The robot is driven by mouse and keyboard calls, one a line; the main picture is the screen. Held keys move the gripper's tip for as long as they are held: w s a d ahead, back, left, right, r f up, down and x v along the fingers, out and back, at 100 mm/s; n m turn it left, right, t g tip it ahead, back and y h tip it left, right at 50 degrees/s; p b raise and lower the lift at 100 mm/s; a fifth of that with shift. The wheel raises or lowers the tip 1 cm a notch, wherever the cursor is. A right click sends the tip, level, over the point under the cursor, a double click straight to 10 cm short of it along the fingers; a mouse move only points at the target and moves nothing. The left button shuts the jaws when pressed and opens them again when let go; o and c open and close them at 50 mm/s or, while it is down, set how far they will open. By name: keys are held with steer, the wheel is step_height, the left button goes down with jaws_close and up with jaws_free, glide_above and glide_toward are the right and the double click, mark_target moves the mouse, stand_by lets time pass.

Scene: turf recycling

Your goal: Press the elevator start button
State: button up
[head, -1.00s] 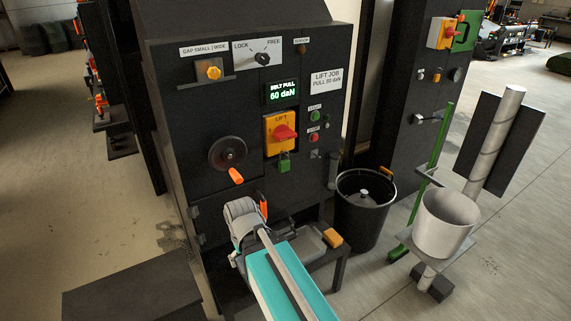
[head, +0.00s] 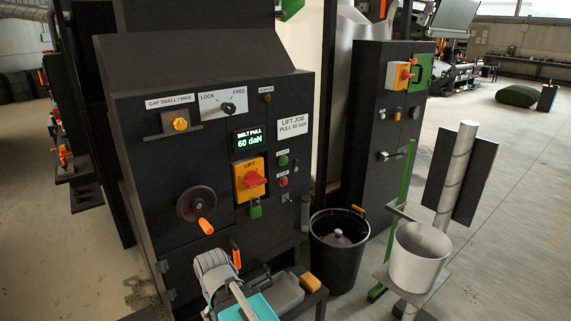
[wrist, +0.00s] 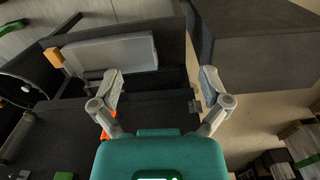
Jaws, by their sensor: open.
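A dark control panel (head: 222,120) stands at the left centre of the head view. A small green button (head: 283,160) under a START label is on its right part, with a red button (head: 283,182) below it. To their left is a yellow LIFT switch with a red knob (head: 250,179), with a green padlock (head: 255,209) under it. My gripper (head: 214,272) is below the panel's controls, well apart from the START button. In the wrist view my gripper (wrist: 162,85) has its fingers spread, with nothing between them.
A grey tray (wrist: 105,54) lies on a low bench below the panel. A black bin (head: 338,250) stands to the right, then a white bucket (head: 419,256) beside a post. A crank wheel (head: 197,205) with an orange handle sticks out at the panel's left.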

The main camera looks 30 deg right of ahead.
jaws_close()
stand_by(1.4)
